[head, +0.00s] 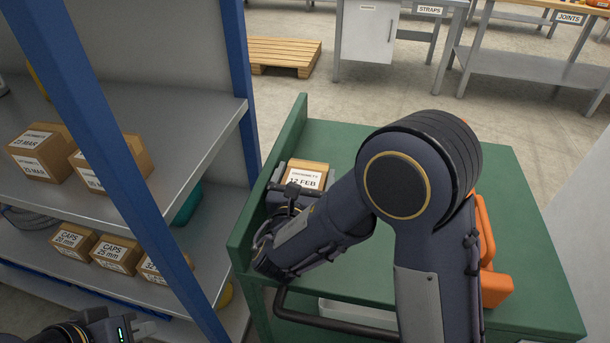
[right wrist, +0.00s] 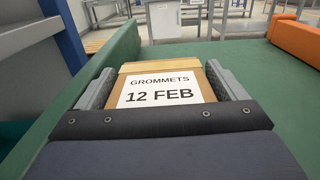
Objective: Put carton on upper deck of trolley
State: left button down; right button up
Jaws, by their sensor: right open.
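The carton (head: 308,175), a small brown box labelled "GROMMETS 12 FEB", sits on the green upper deck (head: 500,250) of the trolley, near its raised left edge. It also shows in the right wrist view (right wrist: 158,90), its label facing the camera. My right gripper (right wrist: 160,84) is open, with one finger on each side of the carton. A narrow gap seems to show beside the carton, but contact is hard to tell.
A shelf rack (head: 185,120) with blue posts and several cartons stands left of the trolley. An orange case (head: 492,250) lies on the deck, partly behind my right arm. A pallet (head: 285,55) and benches stand beyond. The deck's far right is clear.

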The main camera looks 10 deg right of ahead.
jog(key=shift+r, duration=0.25)
jog(key=v, duration=1.2)
jog(key=shift+f+p, duration=0.1)
jog(key=shift+p, duration=0.25)
